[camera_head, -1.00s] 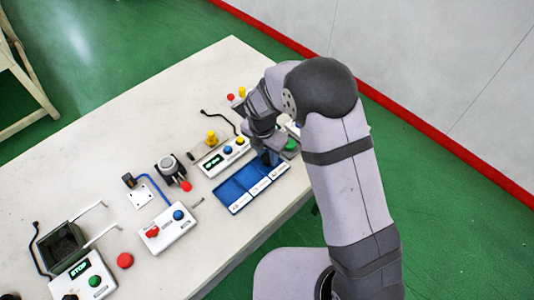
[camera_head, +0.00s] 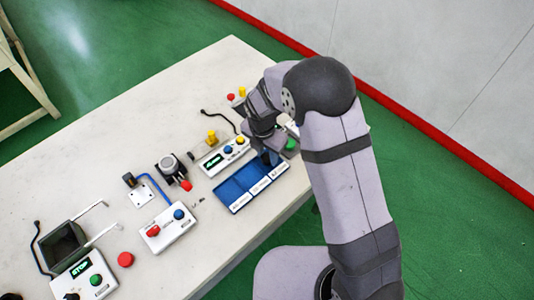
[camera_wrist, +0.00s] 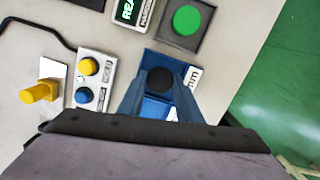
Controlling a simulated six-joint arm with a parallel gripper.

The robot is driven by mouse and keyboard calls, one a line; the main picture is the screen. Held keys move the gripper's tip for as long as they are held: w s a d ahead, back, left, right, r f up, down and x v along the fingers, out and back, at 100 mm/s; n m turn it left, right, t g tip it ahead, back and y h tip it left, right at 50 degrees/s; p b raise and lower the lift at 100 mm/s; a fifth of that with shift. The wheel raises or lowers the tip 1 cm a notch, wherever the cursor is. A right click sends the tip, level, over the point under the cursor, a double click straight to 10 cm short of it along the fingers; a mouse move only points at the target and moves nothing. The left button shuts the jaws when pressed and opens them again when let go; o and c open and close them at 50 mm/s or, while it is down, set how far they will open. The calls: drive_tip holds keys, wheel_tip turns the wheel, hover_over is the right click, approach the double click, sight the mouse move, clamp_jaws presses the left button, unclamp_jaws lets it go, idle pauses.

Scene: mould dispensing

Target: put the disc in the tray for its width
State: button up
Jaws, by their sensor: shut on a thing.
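My gripper (camera_wrist: 160,92) is shut on a dark disc (camera_wrist: 160,80), which shows between the fingertips in the wrist view. It is over the blue tray (camera_wrist: 151,57), near the end compartment beside a white label with "mm" on it. In the head view the blue three-part tray (camera_head: 232,191) lies near the table's front edge, with white labels along its front. My gripper (camera_head: 270,157) is at its right-hand compartment. The disc is hidden there by the gripper and arm. I cannot tell whether the disc touches the tray floor.
A box with a display and blue and yellow knobs (camera_head: 223,158) stands just behind the tray. A green button (camera_wrist: 187,20) on a grey base is close by. A gauge (camera_head: 171,165) and a white box with red and blue buttons (camera_head: 168,229) stand to the left.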

drive_tip(key=shift+f, duration=0.3)
drive_tip(key=o, duration=1.1)
drive_tip(key=shift+r, duration=0.1)
drive_tip(key=shift+w+r+p, duration=0.25)
drive_tip(key=shift+r+p, duration=0.35)
drive_tip(key=shift+p, duration=0.05)
drive_tip(key=shift+s+r+p, duration=0.15)
drive_tip(key=shift+r+p, duration=0.3)
drive_tip(key=shift+r, duration=0.1)
drive_tip(key=shift+s+r+p, duration=0.15)
drive_tip(key=shift+r+p, duration=0.25)
drive_tip(key=shift+r, duration=0.15)
drive_tip(key=shift+w+r+p, duration=0.15)
drive_tip(key=shift+r+p, duration=0.3)
drive_tip(key=shift+p, duration=0.1)
drive_tip(key=shift+r+p, duration=1.25)
drive_tip(key=shift+r, duration=0.05)
